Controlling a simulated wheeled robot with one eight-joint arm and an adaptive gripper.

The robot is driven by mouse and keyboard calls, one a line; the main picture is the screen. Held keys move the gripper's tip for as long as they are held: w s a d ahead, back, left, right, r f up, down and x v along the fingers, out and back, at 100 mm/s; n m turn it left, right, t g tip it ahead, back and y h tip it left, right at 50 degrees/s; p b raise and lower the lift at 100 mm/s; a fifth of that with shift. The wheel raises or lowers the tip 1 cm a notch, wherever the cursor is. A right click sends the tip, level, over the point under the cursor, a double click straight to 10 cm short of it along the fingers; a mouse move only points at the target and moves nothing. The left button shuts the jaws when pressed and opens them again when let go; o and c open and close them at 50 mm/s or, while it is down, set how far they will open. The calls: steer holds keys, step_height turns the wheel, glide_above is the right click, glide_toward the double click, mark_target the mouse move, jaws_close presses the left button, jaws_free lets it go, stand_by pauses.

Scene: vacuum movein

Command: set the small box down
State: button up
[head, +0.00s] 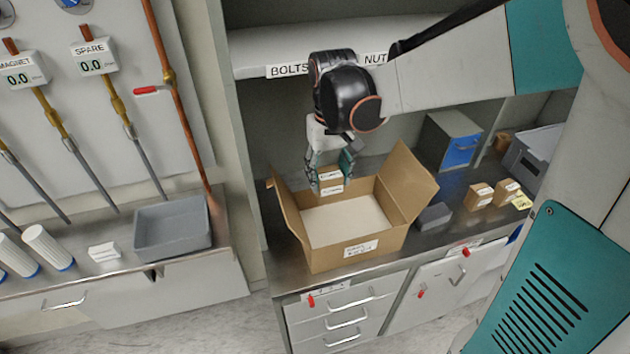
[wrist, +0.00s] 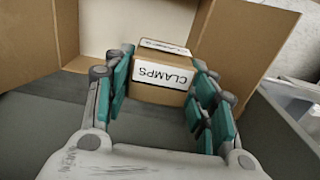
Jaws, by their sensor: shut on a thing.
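The small box (wrist: 160,75) is brown cardboard with a white label reading CLAMPS, seen in the wrist view between my gripper's teal fingers. My gripper (wrist: 165,95) is shut on it. In the head view the small box (head: 331,180) hangs from my gripper (head: 330,165), over the back part of the large open cardboard box (head: 385,240). The large box stands on the counter with its flaps spread and a pale bottom showing. Whether the small box touches anything beneath it cannot be told.
On the counter (head: 430,245) right of the large box lie a dark grey block (head: 434,216), two small cardboard boxes (head: 479,196) and a blue-fronted grey box (head: 455,142). A shelf (head: 260,50) labelled BOLTS runs above. A grey tray (head: 172,228) stands left.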

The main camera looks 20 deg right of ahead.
step_height(320, 180, down, 15)
steer(key=b, duration=0.3)
steer(key=shift+r+b, duration=0.1)
steer(key=shift+b, duration=0.3)
steer(key=shift+f, duration=0.25)
steer(key=o, duration=1.2)
steer(key=shift+r, duration=0.1)
steer(key=shift+r, duration=0.1)
